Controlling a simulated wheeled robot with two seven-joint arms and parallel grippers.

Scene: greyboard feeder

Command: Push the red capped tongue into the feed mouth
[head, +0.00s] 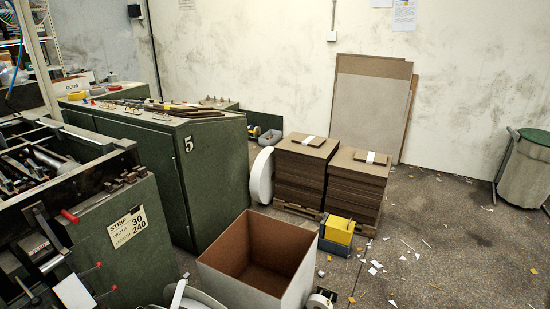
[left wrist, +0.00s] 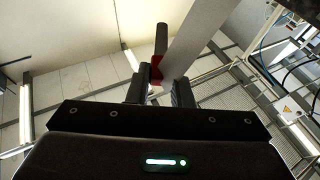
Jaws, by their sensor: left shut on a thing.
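In the left wrist view my left gripper (left wrist: 159,92) is shut on the red capped tongue. Its red cap (left wrist: 156,72) shows between the two dark fingers. A pale flat strip (left wrist: 200,35) runs from the cap up and to the right. A dark upright bar (left wrist: 161,38) rises just above the cap; I cannot tell whether it is part of the tongue. The feed mouth cannot be made out in either view. In the head view I cannot clearly make out my left gripper. My right gripper is not in view.
A green machine (head: 126,240) labelled STRIP stands at the left, with a red handle (head: 69,216). Behind it is a green cabinet (head: 210,165) marked 5. An open carton (head: 295,270), board stacks (head: 357,190) and a yellow-and-blue box (head: 339,231) stand on the floor. Scraps litter the right floor.

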